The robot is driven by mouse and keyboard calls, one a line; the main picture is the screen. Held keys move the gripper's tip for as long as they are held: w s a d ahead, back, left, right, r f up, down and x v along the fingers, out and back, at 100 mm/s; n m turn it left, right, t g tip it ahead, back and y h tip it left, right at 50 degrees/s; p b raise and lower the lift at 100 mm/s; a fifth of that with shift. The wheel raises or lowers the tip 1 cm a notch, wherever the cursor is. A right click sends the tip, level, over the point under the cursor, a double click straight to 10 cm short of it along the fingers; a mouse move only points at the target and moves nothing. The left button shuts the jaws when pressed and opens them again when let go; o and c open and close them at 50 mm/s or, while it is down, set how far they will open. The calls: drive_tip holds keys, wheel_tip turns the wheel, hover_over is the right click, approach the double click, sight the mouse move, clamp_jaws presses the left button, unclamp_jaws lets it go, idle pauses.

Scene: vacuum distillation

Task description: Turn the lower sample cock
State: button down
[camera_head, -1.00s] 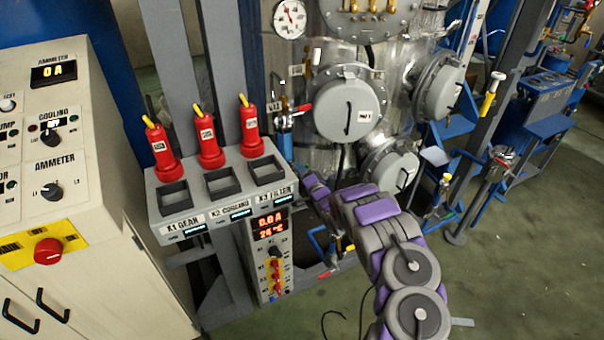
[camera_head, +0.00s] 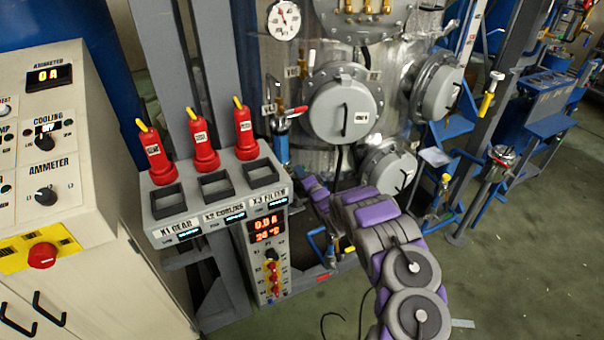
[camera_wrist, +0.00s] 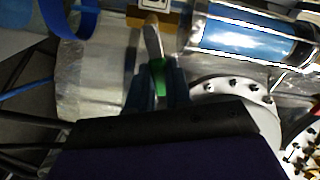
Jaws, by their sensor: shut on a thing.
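In the wrist view, my gripper (camera_wrist: 157,88) is shut on a green-gripped lever (camera_wrist: 158,72), which I take to be the sample cock's handle. Its bare metal part (camera_wrist: 153,40) runs up from the fingers toward a brass-coloured block (camera_wrist: 140,18) at the top edge. Much of the green grip is hidden between the fingers. In the head view, my arm reaches toward the steel vessel (camera_head: 322,160), and I cannot make out the gripper or the held lever there.
A clear cylinder with blue inside (camera_wrist: 245,38) lies close right of the lever in the wrist view. A bolted round flange (camera_wrist: 240,100) is below it. In the head view, a switch box with red plugs (camera_head: 205,140) stands left of my arm. Open floor (camera_head: 500,280) lies right.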

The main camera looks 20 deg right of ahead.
drive_tip(key=shift+d+r+h, duration=0.15)
drive_tip(key=shift+d+h, duration=0.15)
drive_tip(key=shift+d, duration=0.05)
